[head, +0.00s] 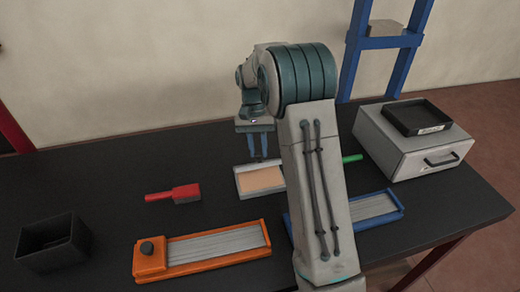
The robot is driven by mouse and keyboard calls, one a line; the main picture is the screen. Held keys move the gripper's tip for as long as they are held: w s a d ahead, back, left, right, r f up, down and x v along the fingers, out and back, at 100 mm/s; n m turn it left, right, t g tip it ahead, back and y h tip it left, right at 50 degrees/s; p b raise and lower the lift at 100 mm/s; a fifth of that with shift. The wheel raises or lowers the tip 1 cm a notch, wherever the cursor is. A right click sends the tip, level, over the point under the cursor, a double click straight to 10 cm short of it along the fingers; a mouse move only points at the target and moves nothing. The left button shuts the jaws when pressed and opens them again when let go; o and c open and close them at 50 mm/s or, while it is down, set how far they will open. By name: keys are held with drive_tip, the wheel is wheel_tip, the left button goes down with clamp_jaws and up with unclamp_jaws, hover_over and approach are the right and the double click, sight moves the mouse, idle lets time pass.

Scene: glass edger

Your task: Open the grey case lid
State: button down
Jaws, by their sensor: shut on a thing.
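A small pale grey case (239,183) with a tan inside stands on the black table, left of my arm's large link. Its near side and tan interior show, so its lid is at least partly open. My gripper (258,157) points down at the far edge of the case, its fingers shut on what appears to be the lid there. The lid itself is hard to make out at this size. My arm link hides the right end of the case.
A red-handled tool (180,194) and a black open bin (52,243) lie to the left. An orange tray (205,248) and a blue tray (365,208) are in front. A green thing (352,158) shows right of my arm. A grey drawer box (400,148) carries a black tray (418,116).

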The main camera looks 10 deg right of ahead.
drive_tip(key=w+p, duration=0.1)
drive_tip(key=w, duration=0.1)
drive_tip(key=shift+w+a+r, duration=0.1)
drive_tip(key=shift+w, duration=0.3)
drive_tip(key=shift+w+p, duration=0.65)
drive_tip(key=shift+p, duration=0.2)
drive_tip(key=c, duration=2)
unclamp_jaws()
drive_tip(key=shift+w+f, duration=0.25)
drive_tip(key=shift+f, duration=0.1)
drive_tip(key=o, duration=0.5)
drive_tip(key=shift+w+a, duration=0.1)
drive_tip(key=shift+a, duration=0.2)
drive_tip(key=o, duration=0.3)
drive_tip(key=shift+a, duration=0.1)
drive_tip(key=b+v, duration=0.1)
drive_tip(key=v, duration=1.2)
drive_tip(key=shift+d+r, duration=0.4)
drive_tip(key=shift+d, duration=0.05)
